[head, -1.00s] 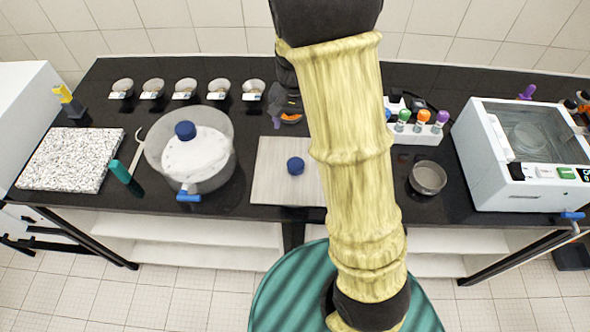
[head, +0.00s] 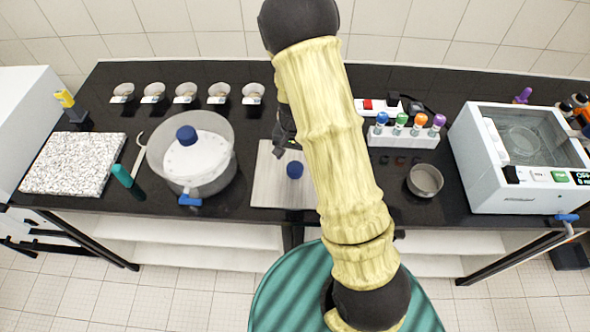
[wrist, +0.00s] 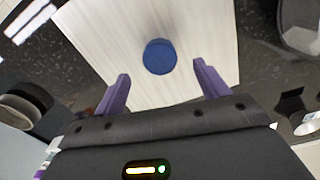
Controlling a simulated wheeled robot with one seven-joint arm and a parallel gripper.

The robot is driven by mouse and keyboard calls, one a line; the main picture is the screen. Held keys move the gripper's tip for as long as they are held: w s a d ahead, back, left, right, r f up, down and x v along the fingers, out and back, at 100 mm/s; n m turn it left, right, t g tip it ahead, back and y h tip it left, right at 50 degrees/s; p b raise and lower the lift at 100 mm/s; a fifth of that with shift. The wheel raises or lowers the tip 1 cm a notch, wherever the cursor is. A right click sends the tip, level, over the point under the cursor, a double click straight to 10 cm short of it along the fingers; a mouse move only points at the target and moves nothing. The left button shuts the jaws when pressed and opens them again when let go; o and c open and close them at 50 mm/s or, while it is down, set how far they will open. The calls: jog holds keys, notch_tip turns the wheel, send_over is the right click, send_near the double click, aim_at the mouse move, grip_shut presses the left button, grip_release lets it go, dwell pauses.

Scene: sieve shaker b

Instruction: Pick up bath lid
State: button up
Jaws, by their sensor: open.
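The bath lid (head: 266,186) is a flat pale plate with a round blue knob (head: 294,170); it lies on the black bench at the middle. My arm covers its right part in the head view. In the wrist view the lid (wrist: 205,30) lies below my gripper, with its knob (wrist: 160,56) just beyond the gap between the fingertips. My gripper (wrist: 160,73) has two purple fingers, spread and empty. In the head view my gripper (head: 286,134) is partly hidden beside my arm, over the lid's far edge.
Left of the lid stands a round clear vessel (head: 222,150) with another blue knob and a blue tap. Several small bowls (head: 185,90) line the back. A tube rack (head: 400,137), a grey sieve (head: 425,180) and a white water bath (head: 520,190) stand to the right.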

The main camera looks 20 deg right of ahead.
aim_at(295, 166)
jog(key=shift+f, duration=0.3)
jog(key=shift+w+d+f+p, duration=0.15)
jog(key=shift+f+p, duration=0.4)
jog(key=shift+f, duration=0.75)
jog(key=shift+w+f+p, duration=0.1)
jog(key=shift+f+p, duration=0.4)
jog(key=shift+f, duration=0.8)
jog(key=c, duration=1.4)
